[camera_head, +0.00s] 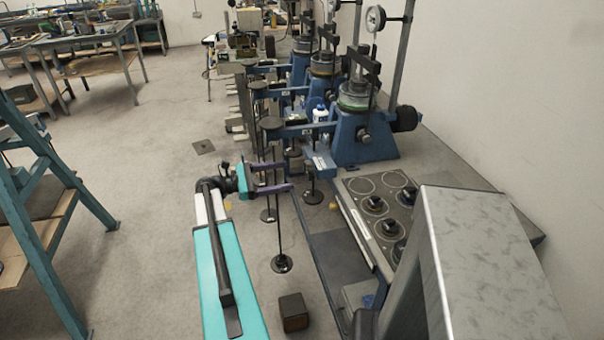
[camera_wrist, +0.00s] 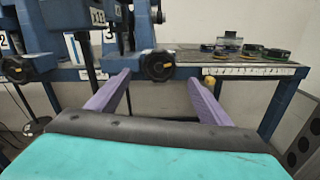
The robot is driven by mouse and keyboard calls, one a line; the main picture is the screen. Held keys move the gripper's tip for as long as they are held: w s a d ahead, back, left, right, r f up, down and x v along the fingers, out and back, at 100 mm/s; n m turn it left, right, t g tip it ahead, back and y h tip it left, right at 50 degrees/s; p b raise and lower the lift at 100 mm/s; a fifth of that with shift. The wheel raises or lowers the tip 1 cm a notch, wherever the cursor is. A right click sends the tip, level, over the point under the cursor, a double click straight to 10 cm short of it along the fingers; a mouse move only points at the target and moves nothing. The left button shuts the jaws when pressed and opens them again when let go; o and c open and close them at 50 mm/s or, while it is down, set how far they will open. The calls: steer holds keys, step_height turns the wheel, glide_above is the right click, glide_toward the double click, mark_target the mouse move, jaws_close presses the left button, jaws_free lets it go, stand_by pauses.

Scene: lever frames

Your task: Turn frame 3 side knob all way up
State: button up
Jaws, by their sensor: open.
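Frame 3 is the nearest blue lever frame (camera_head: 362,140) in the head view, right of centre. In the wrist view a "3" label shows beside its post (camera_wrist: 109,37). A black round side knob (camera_wrist: 158,65) with a small orange mark near its lower edge is at the table edge there, apparently frame 3's. My gripper (camera_head: 287,175) has two purple fingers and is open and empty. In the wrist view its fingertips (camera_wrist: 158,78) stand on either side of the knob, apparently short of it, not closed on it. In the head view I cannot make out this knob.
Another black knob (camera_wrist: 20,69) is at the left, near a "2" label. Thin rods with round weights (camera_head: 282,263) hang near my gripper. A brown block (camera_head: 293,312) is on the floor.

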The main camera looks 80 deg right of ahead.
mark_target(306, 172)
steer(key=shift+p+x, duration=0.65)
steer(key=shift+x, duration=3.2)
steer(key=shift+f, duration=0.1)
steer(key=shift+c, duration=0.3)
steer(key=c, duration=1)
